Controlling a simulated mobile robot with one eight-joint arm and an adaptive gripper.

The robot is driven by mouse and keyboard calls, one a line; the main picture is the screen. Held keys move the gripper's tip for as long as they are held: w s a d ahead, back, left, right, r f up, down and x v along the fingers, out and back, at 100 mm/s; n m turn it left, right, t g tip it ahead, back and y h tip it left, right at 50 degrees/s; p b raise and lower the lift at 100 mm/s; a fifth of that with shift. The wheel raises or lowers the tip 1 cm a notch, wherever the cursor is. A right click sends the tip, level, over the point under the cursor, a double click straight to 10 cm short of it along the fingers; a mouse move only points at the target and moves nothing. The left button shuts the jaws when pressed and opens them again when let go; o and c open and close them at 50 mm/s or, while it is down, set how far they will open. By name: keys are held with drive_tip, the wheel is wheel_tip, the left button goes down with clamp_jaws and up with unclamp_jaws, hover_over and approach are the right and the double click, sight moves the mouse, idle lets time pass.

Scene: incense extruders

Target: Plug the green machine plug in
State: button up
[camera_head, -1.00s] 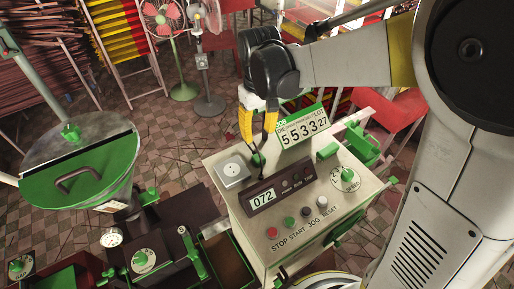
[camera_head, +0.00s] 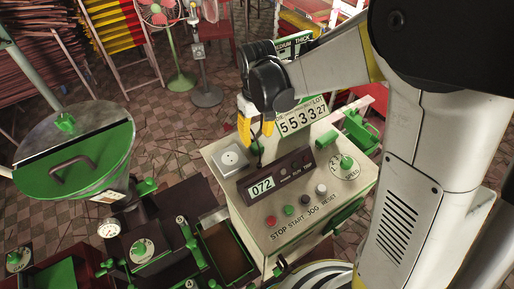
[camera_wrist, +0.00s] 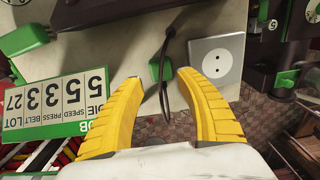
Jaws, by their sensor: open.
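The green plug (camera_wrist: 160,70) rests on the cream top of the control cabinet (camera_head: 225,187), with a black cable looping over it in the wrist view. In the head view the plug (camera_head: 258,147) is small and partly hidden by my fingers. The white socket plate (camera_wrist: 216,62) with two round holes is just right of the plug in the wrist view. It also shows on the cabinet's left corner in the head view (camera_head: 231,158). My gripper (camera_wrist: 161,80) is open and empty, its yellow fingertips apart on either side of the plug, slightly toward the camera from it.
A number sign (camera_wrist: 57,103) stands left of my fingers in the wrist view. The dark display box (camera_head: 274,180), several buttons and a green speed knob (camera_head: 346,163) occupy the cabinet top.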

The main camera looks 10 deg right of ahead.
sight(257, 145)
drive_tip(key=f, duration=0.4)
drive_tip(key=shift+s+f+b, duration=0.2)
drive_tip(key=shift+s+b, duration=0.05)
drive_tip(key=shift+b, duration=0.1)
drive_tip(key=c, duration=0.9)
